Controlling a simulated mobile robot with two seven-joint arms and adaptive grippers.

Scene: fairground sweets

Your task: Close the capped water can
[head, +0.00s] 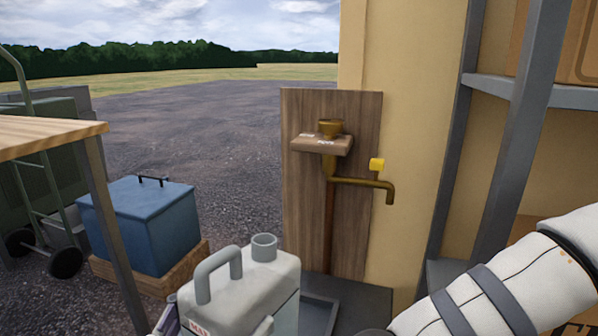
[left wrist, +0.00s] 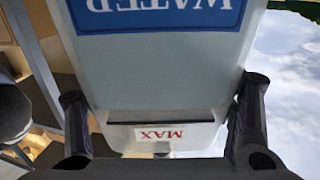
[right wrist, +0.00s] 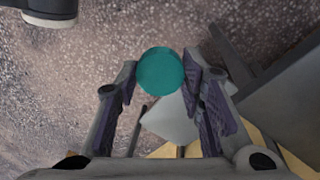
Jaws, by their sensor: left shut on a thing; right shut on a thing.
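The water can (head: 262,292) is pale grey with a top handle (head: 217,272). It stands upright at the bottom of the head view, and its neck (head: 264,247) has no cap on it. My left gripper (head: 170,315) is shut around the can's body. In the left wrist view the can (left wrist: 150,75) shows upside down, with a blue WATER label and a red MAX mark between the fingers (left wrist: 162,108). My right gripper (right wrist: 162,80) is shut on a round teal cap (right wrist: 160,72), held apart from the neck. The right fingers are outside the head view.
A brass tap (head: 388,190) with a yellow knob is on a wooden board (head: 305,200) behind the can, above a dark tray (head: 318,312). A blue box (head: 150,228) and a wooden table (head: 45,135) are left. A grey shelf (head: 510,150) stands right.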

